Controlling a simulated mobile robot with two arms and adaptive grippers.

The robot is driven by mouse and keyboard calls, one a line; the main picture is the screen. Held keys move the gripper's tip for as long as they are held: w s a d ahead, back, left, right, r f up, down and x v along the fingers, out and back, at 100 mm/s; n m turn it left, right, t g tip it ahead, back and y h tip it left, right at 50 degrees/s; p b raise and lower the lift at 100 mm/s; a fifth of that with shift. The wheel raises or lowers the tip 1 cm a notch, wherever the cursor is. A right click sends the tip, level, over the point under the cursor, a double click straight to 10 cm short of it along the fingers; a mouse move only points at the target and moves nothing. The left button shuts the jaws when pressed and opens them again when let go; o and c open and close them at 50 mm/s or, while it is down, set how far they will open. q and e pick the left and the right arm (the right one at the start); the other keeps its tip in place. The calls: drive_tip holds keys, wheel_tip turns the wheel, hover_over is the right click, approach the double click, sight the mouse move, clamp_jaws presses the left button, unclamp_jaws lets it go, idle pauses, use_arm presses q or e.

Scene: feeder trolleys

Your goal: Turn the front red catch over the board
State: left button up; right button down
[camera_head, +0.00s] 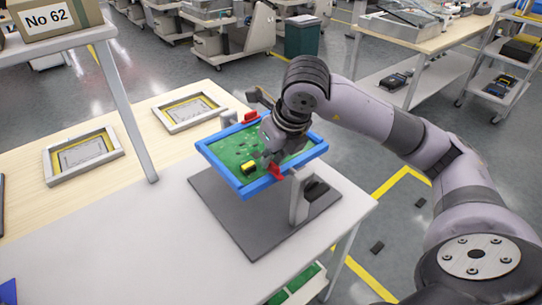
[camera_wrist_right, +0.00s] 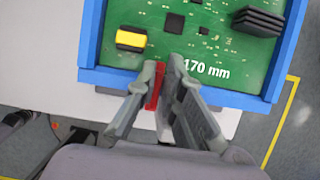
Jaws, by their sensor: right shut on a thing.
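A green circuit board (camera_head: 238,147) lies in a blue frame (camera_head: 313,155), held up on a stand above a dark grey base plate. The front red catch (camera_head: 277,172) is at the frame's front edge; in the right wrist view it (camera_wrist_right: 153,100) shows between my fingers, crossing the blue rim. How far it reaches over the board is hidden by the fingers. Another red catch (camera_head: 251,116) sits on the far edge. My right gripper (camera_wrist_right: 162,75) is shut on the front red catch. My left gripper is not in view.
The dark base plate (camera_head: 240,230) rests on a pale table (camera_head: 150,240). Two framed panels (camera_head: 83,152) lie on the wooden part at the left. A shelf post (camera_head: 125,110) rises left of the board. The near tabletop is clear.

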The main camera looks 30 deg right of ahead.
drive_tip(key=shift+a+f, duration=0.1)
drive_tip(key=c, duration=1.8)
unclamp_jaws()
drive_tip(key=shift+o, duration=0.4)
drive_tip(key=shift+r, duration=0.25)
drive_tip(key=v, duration=1.1)
drive_tip(key=shift+s+r, duration=0.15)
drive_tip(key=shift+r, duration=0.15)
